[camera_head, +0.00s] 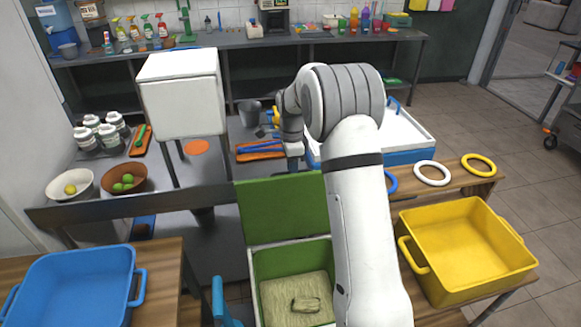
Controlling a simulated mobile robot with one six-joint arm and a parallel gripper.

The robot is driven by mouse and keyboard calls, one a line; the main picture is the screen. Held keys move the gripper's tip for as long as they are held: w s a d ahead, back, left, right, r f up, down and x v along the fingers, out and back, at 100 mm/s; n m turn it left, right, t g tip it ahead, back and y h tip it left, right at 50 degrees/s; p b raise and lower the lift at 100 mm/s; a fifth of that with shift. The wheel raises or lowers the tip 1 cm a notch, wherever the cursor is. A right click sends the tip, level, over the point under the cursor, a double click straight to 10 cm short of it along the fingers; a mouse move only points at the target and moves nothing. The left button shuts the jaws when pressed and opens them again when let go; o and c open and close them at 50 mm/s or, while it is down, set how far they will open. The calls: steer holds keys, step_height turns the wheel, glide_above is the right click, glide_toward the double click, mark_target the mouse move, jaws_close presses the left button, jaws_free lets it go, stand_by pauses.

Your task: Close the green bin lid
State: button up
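The green bin (256,290) stands in front of me at the lower middle, with a pale rim and dull yellow-green contents inside. Its green lid (280,215) is open and stands upright at the bin's far edge. My arm comes up from the lower right and covers the right side of the bin and lid. My gripper (293,163) points down beyond the lid's top edge, over the metal table. It appears apart from the lid. Its fingers are too small and partly hidden to tell whether they are open.
A blue crate (75,285) sits on the left and a yellow crate (468,245) on the right. The metal table (215,195) behind the lid holds a white box-shaped machine (185,95), bowls and jars. A white-and-blue tray (405,135) lies behind my arm.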

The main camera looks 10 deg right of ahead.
steer(key=shift+c, duration=0.4)
jaws_close()
